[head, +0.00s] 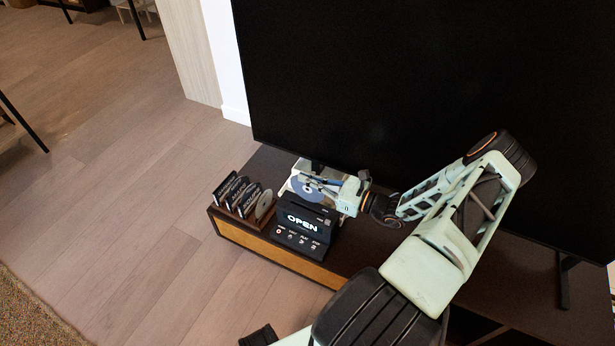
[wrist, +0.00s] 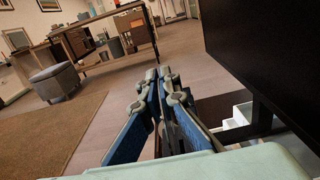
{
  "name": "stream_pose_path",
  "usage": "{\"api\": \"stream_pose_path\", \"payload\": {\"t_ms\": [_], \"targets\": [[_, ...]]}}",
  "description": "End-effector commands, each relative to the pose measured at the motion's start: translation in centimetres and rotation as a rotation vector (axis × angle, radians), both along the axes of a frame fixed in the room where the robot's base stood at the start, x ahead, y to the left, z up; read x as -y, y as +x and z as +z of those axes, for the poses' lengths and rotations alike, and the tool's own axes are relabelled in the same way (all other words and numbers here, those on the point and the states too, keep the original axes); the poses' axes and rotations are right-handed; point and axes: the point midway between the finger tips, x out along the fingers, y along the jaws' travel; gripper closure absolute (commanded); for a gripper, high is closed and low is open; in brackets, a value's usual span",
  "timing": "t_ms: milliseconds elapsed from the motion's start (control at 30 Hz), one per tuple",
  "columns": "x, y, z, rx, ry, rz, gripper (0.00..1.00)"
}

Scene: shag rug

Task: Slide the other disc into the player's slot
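The player (head: 307,222) is a black box on the low cabinet, its display reading OPEN. A silver disc (head: 265,205) stands upright at the right end of the disc rack, left of the player. A blue-grey disc (head: 303,191) lies on a pale tray (head: 287,187) behind the player. My gripper (head: 308,183) is over this disc, partly covering it. In the wrist view my gripper's blue-padded fingers (wrist: 162,76) come together at the tips, and no disc shows between them. The player's slot is not clearly visible.
Several dark cases (head: 233,190) stand in the wooden rack (head: 212,211). A large black television screen (head: 400,90) rises close behind my arm. White box-like parts (wrist: 237,116) sit beside the screen's foot in the wrist view. The cabinet top right of the player is partly clear.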

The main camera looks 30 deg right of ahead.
Motion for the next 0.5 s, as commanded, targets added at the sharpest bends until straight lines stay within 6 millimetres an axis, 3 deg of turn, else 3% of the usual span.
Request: {"api": "stream_pose_path", "payload": {"t_ms": [200,500], "targets": [[0.0,0.0,-2.4,0.000,0.001,0.001,1.00],[0.0,0.0,-2.8,0.000,0.000,0.000,1.00]]}}
